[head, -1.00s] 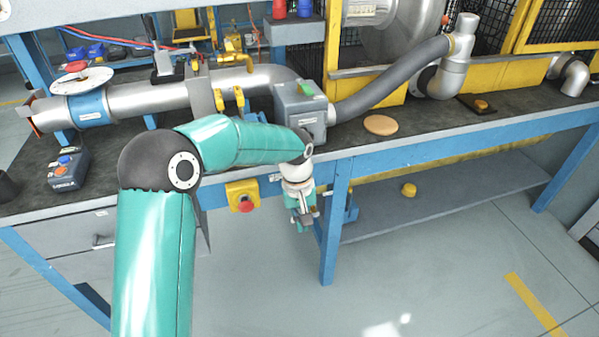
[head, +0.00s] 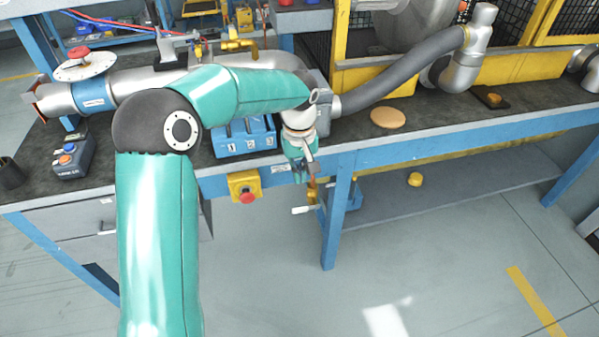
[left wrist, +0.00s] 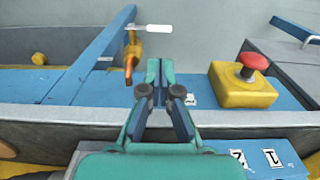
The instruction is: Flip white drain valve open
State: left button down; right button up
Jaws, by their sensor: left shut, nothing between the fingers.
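The white drain valve handle (head: 302,210) sticks out sideways, roughly level, from a brass valve body (head: 312,192) below the bench's front edge, by the blue leg. In the left wrist view the white handle (left wrist: 158,28) points right from the top of the brass body (left wrist: 133,50), which has an orange end. My left gripper (head: 308,172) is just above the valve at the bench edge. In the left wrist view its fingers (left wrist: 160,66) are shut and empty, pointing beside the valve, with a visible gap to the handle. My right gripper is not in view.
A yellow box with a red emergency button (head: 246,190) is on the bench front, left of the valve. A numbered blue box (head: 243,138) is on the bench behind my arm. A blue bench leg (head: 335,220) is right beside the valve. The floor in front is clear.

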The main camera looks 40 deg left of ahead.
aim_at(300, 208)
pick_arm(q)
notch_tip(300, 208, down, 11)
jog(key=shift+b, duration=0.8)
jog(key=shift+f, duration=0.1)
